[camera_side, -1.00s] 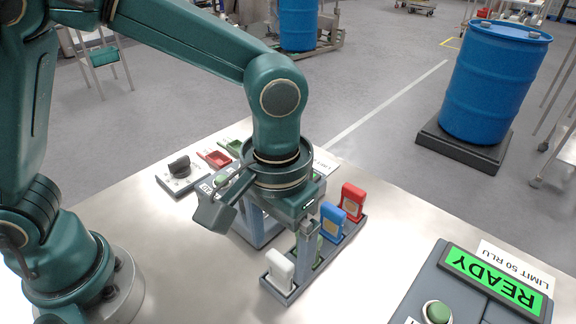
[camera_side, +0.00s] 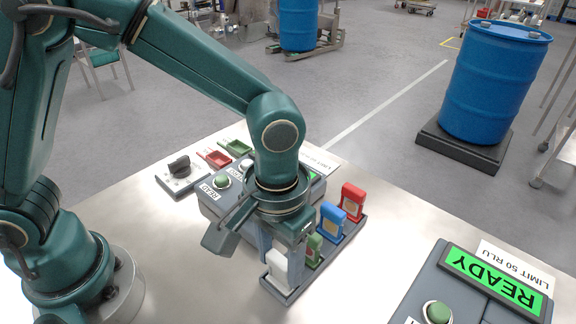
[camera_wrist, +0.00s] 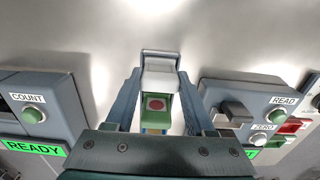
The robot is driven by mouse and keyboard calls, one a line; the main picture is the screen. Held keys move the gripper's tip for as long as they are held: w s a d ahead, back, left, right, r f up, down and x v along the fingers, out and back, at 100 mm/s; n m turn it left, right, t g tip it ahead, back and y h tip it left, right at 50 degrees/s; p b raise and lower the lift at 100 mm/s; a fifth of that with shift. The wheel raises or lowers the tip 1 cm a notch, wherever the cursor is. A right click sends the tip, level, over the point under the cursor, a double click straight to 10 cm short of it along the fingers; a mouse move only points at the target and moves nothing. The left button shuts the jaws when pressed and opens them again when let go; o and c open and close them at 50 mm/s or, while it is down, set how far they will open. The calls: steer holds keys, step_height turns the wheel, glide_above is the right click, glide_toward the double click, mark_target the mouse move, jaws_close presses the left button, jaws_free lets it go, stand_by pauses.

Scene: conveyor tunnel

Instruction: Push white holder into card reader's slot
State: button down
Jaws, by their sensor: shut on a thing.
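The white holder (camera_side: 277,270) stands upright at the near end of a dark rack (camera_side: 287,297). My gripper (camera_side: 281,264) points down over it, one finger on each side. In the wrist view my gripper (camera_wrist: 159,88) is shut on the white holder (camera_wrist: 160,67), which shows between the fingers. I cannot tell which unit is the card reader. One grey unit (camera_side: 212,205) has a READ button; another (camera_side: 408,295) has a READY display and a green button. No slot is clear in the side view.
Green (camera_side: 313,249), blue (camera_side: 332,222) and red (camera_side: 352,202) holders stand in the same rack beyond the white one. A dial box (camera_side: 178,172) and small red (camera_side: 217,158) and green (camera_side: 237,148) trays lie at the back left. Bare table lies between rack and READY unit.

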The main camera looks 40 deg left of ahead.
mark_target(280, 259)
steer(key=c, duration=1)
jaws_free()
jaws_close()
steer(key=shift+r, duration=0.15)
steer(key=shift+r, duration=1.35)
steer(key=shift+r, duration=0.15)
steer(key=shift+r, duration=0.4)
